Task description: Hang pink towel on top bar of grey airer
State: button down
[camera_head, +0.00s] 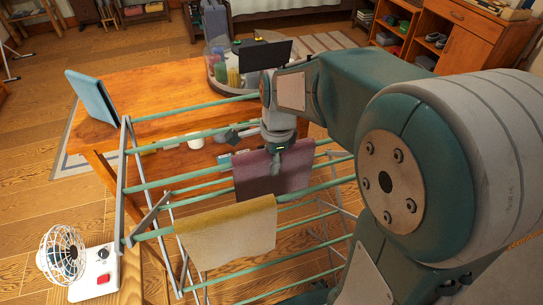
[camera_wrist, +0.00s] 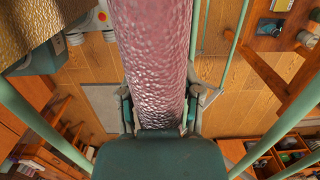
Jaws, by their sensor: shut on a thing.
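The grey airer with green bars (camera_head: 155,186) stands in the middle of the head view. The pink towel (camera_head: 253,180) hangs among its upper bars, folded and fairly level. My gripper (camera_head: 278,165) comes down from above and is shut on the towel's upper part. In the wrist view the pink towel (camera_wrist: 150,50) runs between the two fingers of my gripper (camera_wrist: 159,118). Green bars pass on either side of the towel. I cannot tell whether a bar bears the towel's weight.
A yellow towel (camera_head: 228,236) hangs on a nearer bar. A wooden table (camera_head: 150,90) stands behind the airer with a blue upright object (camera_head: 92,97) and a round clear container (camera_head: 218,72). A white fan (camera_head: 63,255) stands at the lower left.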

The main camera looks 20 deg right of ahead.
jog(key=shift+f, duration=0.1)
jog(key=shift+c, duration=1)
grip_release()
jog(key=r, duration=0.8)
jog(key=d+r, duration=0.1)
jog(key=r, duration=0.2)
jog(key=shift+r, duration=0.4)
jog(key=s+f+n+t, duration=0.1)
jog(key=s+n+t, duration=0.1)
jog(key=s+n, duration=0.5)
jog(key=s+f+n+t+h, duration=0.1)
jog(key=s+n+t, duration=0.2)
jog(key=s+n, duration=0.4)
jog(key=shift+a+f+n+t, duration=0.3)
jog(key=shift+a+n, duration=0.15)
jog(key=shift+n, duration=1.55)
